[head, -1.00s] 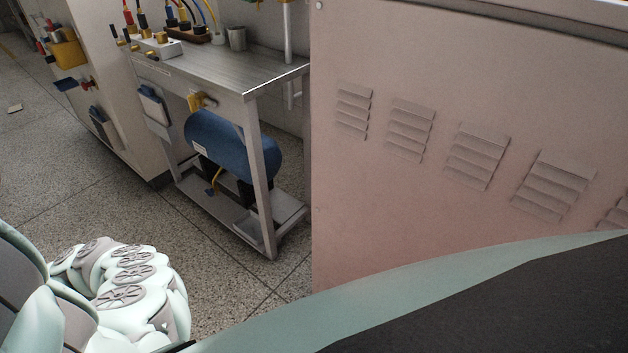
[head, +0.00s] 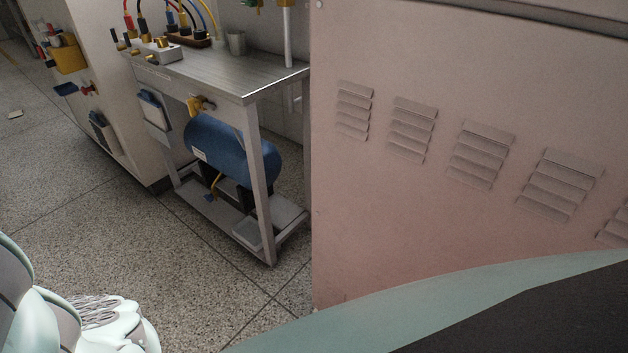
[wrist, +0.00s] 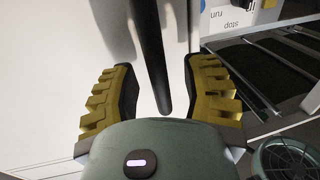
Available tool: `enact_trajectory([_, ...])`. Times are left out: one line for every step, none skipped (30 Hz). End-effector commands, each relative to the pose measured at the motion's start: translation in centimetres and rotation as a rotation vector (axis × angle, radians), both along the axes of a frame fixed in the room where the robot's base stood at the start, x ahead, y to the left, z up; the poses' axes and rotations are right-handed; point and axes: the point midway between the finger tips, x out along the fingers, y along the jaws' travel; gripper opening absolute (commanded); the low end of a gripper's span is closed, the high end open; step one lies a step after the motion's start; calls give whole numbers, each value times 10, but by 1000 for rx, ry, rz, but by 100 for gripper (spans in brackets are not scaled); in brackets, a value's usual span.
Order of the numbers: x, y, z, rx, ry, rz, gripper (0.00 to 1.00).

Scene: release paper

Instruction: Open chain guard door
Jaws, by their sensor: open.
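In the wrist view my gripper (wrist: 162,65) is open, with one yellow ribbed finger on each side. A dark rounded bar (wrist: 150,50), which looks like a handle, runs from the top edge down between the fingers, with a gap on both sides. I cannot tell how deep it sits between them. A plain white panel (wrist: 50,60) fills the left side; I cannot tell for sure whether it is the chain guard door. The gripper is not in the head view.
In the head view, a pink-beige louvred cabinet (head: 420,220) stands right. A metal bench (head: 225,75) holds a blue tank (head: 225,148) beneath. Speckled floor (head: 110,235) is clear at left.

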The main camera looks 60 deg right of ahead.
Motion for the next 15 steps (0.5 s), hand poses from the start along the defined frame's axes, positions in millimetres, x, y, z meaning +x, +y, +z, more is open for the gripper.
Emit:
enact_trajectory([0,0,0,0,0,1,46])
enact_trajectory([0,0,0,0,0,1,46])
enact_trajectory([0,0,0,0,0,1,50])
enact_trajectory([0,0,0,0,0,1,47])
enact_trajectory([0,0,0,0,0,1,44])
enact_trajectory([0,0,0,0,0,1,40])
enact_trajectory([0,0,0,0,0,1,36])
enact_trajectory([0,0,0,0,0,1,33])
enact_trajectory([0,0,0,0,0,1,29])
enact_trajectory([0,0,0,0,0,0,26])
enact_trajectory([0,0,0,0,0,0,23])
enact_trajectory([0,0,0,0,0,0,19])
enact_trajectory([0,0,0,0,0,0,16])
enact_trajectory([0,0,0,0,0,0,13])
enact_trajectory([0,0,0,0,0,0,9])
